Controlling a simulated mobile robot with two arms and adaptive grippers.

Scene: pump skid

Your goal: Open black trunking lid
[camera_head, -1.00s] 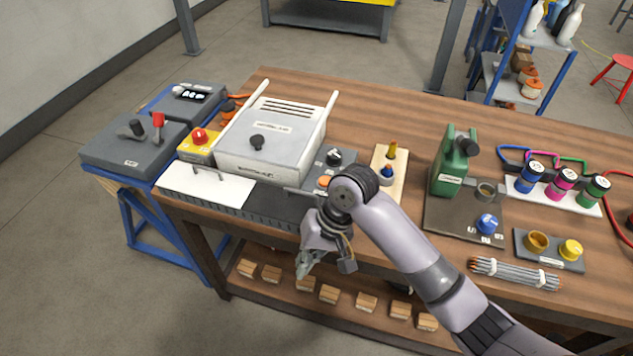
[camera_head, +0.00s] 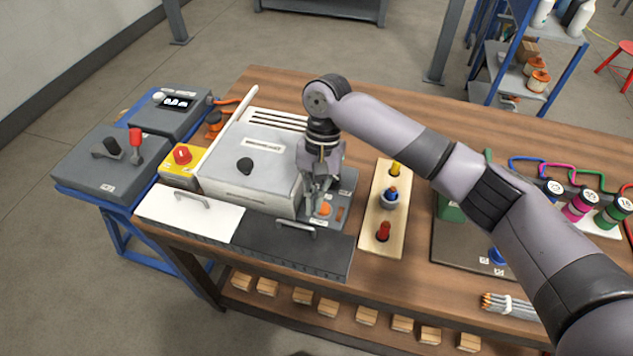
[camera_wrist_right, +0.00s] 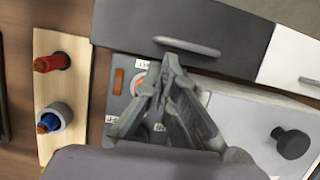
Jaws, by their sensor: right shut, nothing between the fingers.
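The black trunking lid (camera_head: 285,245) lies flat and closed along the front edge of the bench, right of the white lid (camera_head: 190,214). It has a grey bar handle (camera_head: 297,228); the black lid (camera_wrist_right: 180,25) and handle (camera_wrist_right: 187,46) also show in the right wrist view. My right gripper (camera_head: 316,208) points down over the grey control panel, just behind the handle. In the wrist view its fingertips (camera_wrist_right: 170,58) are together and empty, close to the handle; whether they touch it I cannot tell. My left gripper is not in view.
A grey machine box (camera_head: 262,170) with a black knob stands left of the gripper. A wooden board (camera_head: 375,225) with coloured plugs lies to the right. The panel under the gripper has an orange button (camera_head: 323,208). Bare bench lies between panel and board.

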